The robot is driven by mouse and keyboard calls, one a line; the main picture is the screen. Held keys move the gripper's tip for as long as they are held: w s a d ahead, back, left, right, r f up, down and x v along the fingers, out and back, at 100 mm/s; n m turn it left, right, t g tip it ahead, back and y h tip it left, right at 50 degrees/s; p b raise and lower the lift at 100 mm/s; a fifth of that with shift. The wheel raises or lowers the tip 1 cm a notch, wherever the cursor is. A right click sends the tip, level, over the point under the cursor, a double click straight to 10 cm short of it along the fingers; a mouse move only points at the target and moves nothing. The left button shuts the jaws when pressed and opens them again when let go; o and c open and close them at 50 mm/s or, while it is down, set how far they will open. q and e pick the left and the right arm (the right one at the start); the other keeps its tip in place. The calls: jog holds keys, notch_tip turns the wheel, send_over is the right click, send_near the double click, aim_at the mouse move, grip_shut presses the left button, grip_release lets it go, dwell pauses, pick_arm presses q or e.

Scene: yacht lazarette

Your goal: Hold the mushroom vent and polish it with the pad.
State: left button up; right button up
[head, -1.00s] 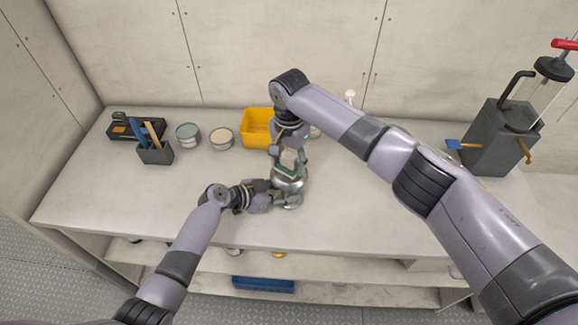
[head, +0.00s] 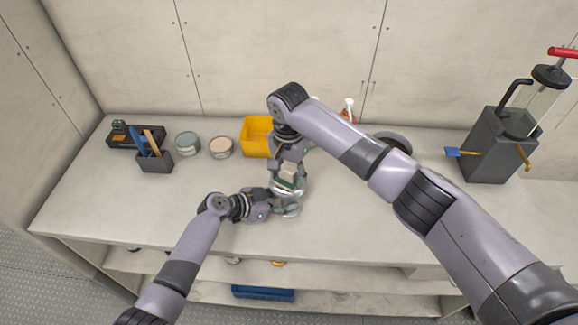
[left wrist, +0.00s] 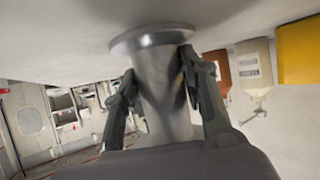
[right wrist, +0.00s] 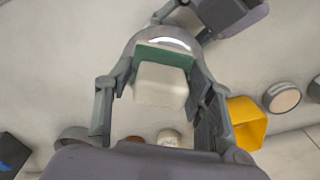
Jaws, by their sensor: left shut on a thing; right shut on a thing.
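The shiny metal mushroom vent (head: 290,190) stands near the front middle of the bench. My left gripper (head: 285,206) is shut around its stem from the left; the left wrist view shows the stem (left wrist: 165,85) between both fingers, with the wider round flange (left wrist: 150,38) against the bench. My right gripper (head: 289,178) points down from above and is shut on the pad, a pale block with a green face (right wrist: 160,80). The pad's green side lies at the vent's dome (right wrist: 178,38) in the right wrist view; whether they touch is hard to tell.
A yellow bin (head: 256,136) stands behind the vent, with two round tins (head: 220,147) (head: 187,143) and a dark tool holder (head: 155,161) left of it. Bottles (head: 348,108) and a dark round dish (head: 396,142) are behind my right arm. A grey pump unit (head: 490,145) stands far right.

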pick_arm(q)
jog(key=shift+s+a+f, duration=0.1)
jog(key=shift+s+f, duration=0.15)
jog(key=shift+f, duration=0.2)
pick_arm(e)
jog(key=shift+s+f, duration=0.1)
jog(key=shift+s, duration=0.75)
jog(key=shift+w, duration=3.1)
notch_tip(320, 180, up, 3)
jog(key=shift+f, duration=0.1)
jog(key=shift+r, duration=2.95)
pick_arm(q)
jog(key=o, duration=1.1)
jog(key=shift+w, duration=0.15)
pick_arm(e)
jog(key=shift+w+f, duration=0.1)
pick_arm(q)
jog(key=shift+a+r, duration=0.1)
jog(key=shift+r, duration=0.1)
